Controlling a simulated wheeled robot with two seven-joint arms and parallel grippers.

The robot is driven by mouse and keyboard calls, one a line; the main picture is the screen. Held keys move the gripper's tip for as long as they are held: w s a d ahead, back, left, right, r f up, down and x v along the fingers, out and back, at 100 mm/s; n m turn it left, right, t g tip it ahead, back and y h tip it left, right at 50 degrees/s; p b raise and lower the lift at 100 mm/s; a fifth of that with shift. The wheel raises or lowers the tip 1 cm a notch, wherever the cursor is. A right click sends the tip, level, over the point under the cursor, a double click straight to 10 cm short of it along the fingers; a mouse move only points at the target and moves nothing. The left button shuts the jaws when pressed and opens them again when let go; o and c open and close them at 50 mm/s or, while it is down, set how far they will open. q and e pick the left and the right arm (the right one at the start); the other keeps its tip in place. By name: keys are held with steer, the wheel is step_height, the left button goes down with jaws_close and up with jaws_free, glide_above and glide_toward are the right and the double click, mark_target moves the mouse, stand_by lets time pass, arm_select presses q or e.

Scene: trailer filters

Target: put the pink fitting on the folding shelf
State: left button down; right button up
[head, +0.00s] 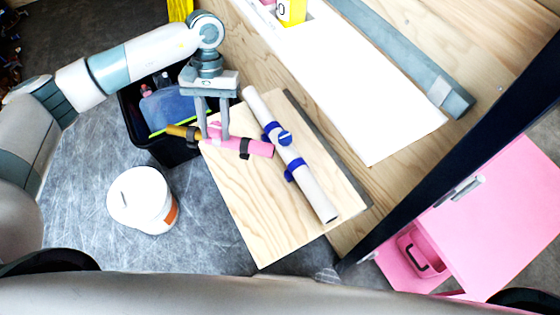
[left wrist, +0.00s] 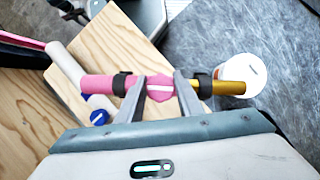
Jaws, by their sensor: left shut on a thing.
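The pink fitting (head: 252,147) is a pink tube with black bands and a brass-coloured end. My left gripper (head: 212,138) is shut on its middle, and in the left wrist view the two fingers (left wrist: 160,88) stand on either side of a pink collar. The fitting (left wrist: 103,82) is over the left edge of the folding shelf (head: 250,205), a light wooden board. I cannot tell whether it touches the board. A white tube with blue clamps (head: 308,180) lies across the shelf, just right of the fitting's pink end. My right gripper is not in view.
A black crate (head: 170,150) with several items stands left of the shelf. A white tub (head: 140,200) is on the grey floor. A white panel (head: 350,95) lies behind the shelf, and a pink cabinet (head: 500,225) is at right. The shelf's front left part is bare.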

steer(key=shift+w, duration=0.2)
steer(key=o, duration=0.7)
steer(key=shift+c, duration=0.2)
arm_select(q)
steer(key=n+h, duration=0.1)
steer(key=n, duration=0.1)
steer(key=w+f+n, duration=0.1)
steer(key=n, duration=0.1)
steer(key=shift+w+d+f+h, duration=0.2)
steer(key=shift+h, duration=0.2)
steer(key=w+n+t+h+b, duration=0.1)
steer(key=w+n+t, duration=0.5)
steer(key=n, duration=1.2)
steer(key=shift+w+a+f+n+h+b, duration=0.3)
steer(key=shift+w+a+f+h+b, duration=0.1)
steer(key=shift+w+h, duration=0.3)
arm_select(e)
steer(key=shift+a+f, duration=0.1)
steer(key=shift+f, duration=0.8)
arm_select(q)
steer(key=shift+s, duration=0.1)
